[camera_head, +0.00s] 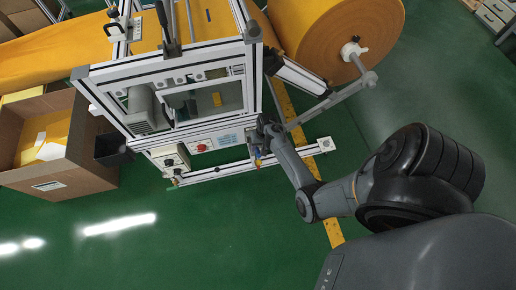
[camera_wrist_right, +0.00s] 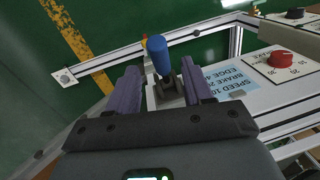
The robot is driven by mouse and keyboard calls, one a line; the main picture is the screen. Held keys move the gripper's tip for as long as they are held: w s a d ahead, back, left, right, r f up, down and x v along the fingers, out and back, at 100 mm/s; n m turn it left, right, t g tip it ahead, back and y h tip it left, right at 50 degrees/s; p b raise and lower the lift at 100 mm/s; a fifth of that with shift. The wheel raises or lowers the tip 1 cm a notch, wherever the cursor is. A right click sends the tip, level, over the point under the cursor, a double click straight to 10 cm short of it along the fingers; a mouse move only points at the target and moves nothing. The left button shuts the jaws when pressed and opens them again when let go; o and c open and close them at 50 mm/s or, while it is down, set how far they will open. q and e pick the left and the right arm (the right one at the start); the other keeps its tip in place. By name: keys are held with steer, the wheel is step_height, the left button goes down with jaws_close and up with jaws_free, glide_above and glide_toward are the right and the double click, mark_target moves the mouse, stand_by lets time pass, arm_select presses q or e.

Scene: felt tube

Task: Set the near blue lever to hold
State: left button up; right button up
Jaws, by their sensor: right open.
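The blue lever (camera_wrist_right: 157,52) stands up from a dark base (camera_wrist_right: 168,90) in the right wrist view. My right gripper (camera_wrist_right: 161,82) is open, with one purple-grey finger on each side of the lever's lower part. The blue handle reaches beyond the fingertips in that view. Whether either finger touches the lever I cannot tell. In the head view my right gripper (camera_head: 262,142) is at the right front corner of the machine frame, and the lever is small and mostly hidden there. My left gripper is not in view.
A panel with a red knob (camera_wrist_right: 281,58) and a blue printed label (camera_wrist_right: 222,80) lies right beside the lever. A metal rail (camera_wrist_right: 108,61) runs behind it. A large orange felt roll (camera_head: 325,35) and a cardboard box (camera_head: 90,160) flank the machine. The green floor in front is clear.

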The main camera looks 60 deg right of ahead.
mark_target(258, 151)
steer(key=shift+w+a+f+b, duration=0.15)
steer(key=shift+f+b, duration=0.1)
steer(key=shift+f, duration=0.75)
steer(key=shift+w+f+b, duration=0.1)
steer(key=shift+f+b, duration=0.1)
steer(key=shift+f, duration=0.75)
jaws_close()
